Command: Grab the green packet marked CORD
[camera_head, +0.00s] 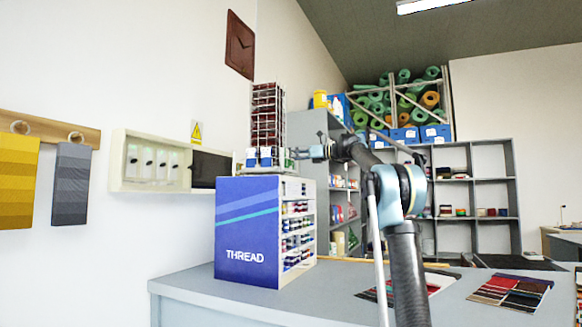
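No green packet with readable CORD lettering can be made out in the head view. Small blue, white and greenish items (266,157) sit at the foot of a wire rack (268,112) on top of the blue THREAD cabinet (247,232); their lettering is too small to read. My arm reaches up from the counter and bends left. My gripper (300,154) is at the right side of the rack's foot, at about the height of those items. It is small and seen from the side, so its fingers and any contact are unclear.
The cabinet stands on a grey counter (190,284) and has open shelves of thread on its right side. Fabric swatch cards (509,291) lie on the counter at right. A white wall box (150,162) is left of the rack. Shelving (490,187) stands behind.

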